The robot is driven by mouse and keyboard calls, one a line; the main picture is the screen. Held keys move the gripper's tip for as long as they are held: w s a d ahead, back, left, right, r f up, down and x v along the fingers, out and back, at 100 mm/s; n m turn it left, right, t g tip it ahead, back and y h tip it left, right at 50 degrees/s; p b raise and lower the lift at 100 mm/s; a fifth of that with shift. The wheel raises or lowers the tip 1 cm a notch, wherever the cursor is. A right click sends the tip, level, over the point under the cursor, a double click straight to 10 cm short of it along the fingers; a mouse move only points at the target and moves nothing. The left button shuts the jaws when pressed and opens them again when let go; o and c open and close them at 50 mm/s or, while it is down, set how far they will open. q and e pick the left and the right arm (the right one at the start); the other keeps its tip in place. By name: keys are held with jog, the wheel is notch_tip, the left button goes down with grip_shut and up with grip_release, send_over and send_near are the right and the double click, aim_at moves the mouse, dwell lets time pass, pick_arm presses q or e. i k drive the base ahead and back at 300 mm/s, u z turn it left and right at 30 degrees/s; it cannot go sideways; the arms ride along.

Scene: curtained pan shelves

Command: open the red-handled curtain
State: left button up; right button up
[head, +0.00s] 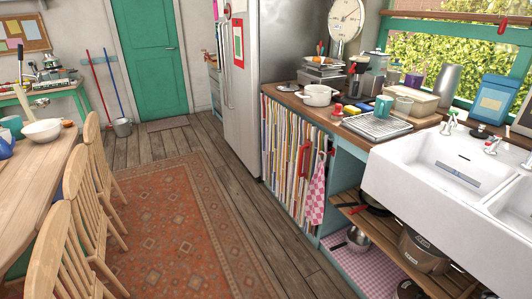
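A striped, multicoloured curtain (281,150) hangs under the wooden counter and covers the left shelf bay. It looks drawn across the bay, so what is behind it is hidden. A red handle (303,160) stands upright near its right edge. A pink checked towel (316,195) hangs just right of the handle, beside another red piece, and partly covers the edge of the bay. Neither of my grippers shows in the head view.
Right of the curtain, an open bay holds pans on a slatted shelf (350,205) below a white sink (440,170). A fridge (240,90) stands left of the counter. A table and wooden chairs (85,220) line the left. The rug (175,225) and floor between are clear.

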aim_at(317, 141)
jog(key=u, duration=0.15)
jog(key=i, duration=0.85)
jog(key=z, duration=1)
jog(key=i, duration=0.6)
jog(key=z, duration=0.6)
